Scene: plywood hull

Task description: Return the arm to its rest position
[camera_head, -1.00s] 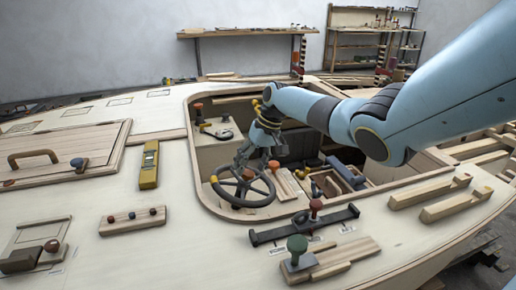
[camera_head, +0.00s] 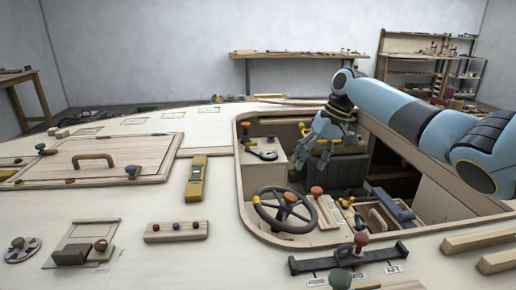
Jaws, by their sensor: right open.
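My right arm comes in from the right edge. Its gripper (camera_head: 316,158) hangs over the cockpit opening, fingers pointing down and to the left, open and empty. It is behind and above the dark steering wheel (camera_head: 283,209) and clear of it. My left gripper is not in view.
The plywood deck holds a hatch with a handle (camera_head: 93,159), a yellow level (camera_head: 196,178), a small board with knobs (camera_head: 176,231) and a dark bar with a red knob (camera_head: 349,258). A workbench (camera_head: 300,54) and shelves stand behind.

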